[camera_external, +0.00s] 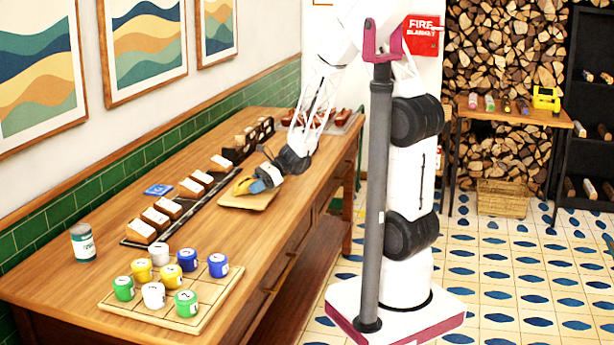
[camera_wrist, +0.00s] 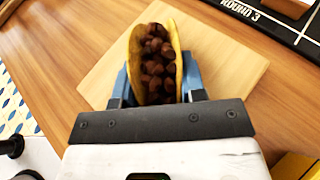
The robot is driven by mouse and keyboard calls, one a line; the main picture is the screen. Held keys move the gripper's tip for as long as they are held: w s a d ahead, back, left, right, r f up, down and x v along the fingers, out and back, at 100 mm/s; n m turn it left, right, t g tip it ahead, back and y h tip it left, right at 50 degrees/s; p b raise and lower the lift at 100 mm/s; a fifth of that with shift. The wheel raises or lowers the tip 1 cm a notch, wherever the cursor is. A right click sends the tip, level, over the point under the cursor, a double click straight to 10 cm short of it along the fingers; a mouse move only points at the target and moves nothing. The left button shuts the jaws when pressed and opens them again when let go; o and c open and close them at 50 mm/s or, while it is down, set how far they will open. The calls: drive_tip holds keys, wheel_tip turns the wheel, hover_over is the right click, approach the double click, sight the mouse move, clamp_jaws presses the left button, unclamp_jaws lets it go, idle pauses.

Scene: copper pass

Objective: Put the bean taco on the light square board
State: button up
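The bean taco (camera_wrist: 156,66), a yellow shell filled with dark brown beans, sits between the blue fingers of my gripper (camera_wrist: 156,82) in the wrist view. In the external view the taco (camera_external: 243,185) shows at the tip of my gripper (camera_external: 262,180), over the light square board (camera_external: 235,201). The board also shows in the wrist view (camera_wrist: 235,75), under and around the taco. The fingers are close against both sides of the shell. I cannot tell whether the taco touches the board.
A dark rack (camera_external: 185,212) with several labelled blocks runs along the table behind the board. A wooden grid board (camera_external: 205,312) with several coloured pots and a can (camera_external: 83,243) stand at the near end. A blue card (camera_external: 159,190) lies near the wall.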

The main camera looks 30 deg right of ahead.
drive_tip(key=o, duration=0.4)
drive_tip(key=shift+r, duration=0.1)
drive_tip(key=shift+r, duration=0.15)
drive_tip(key=shift+v, duration=6)
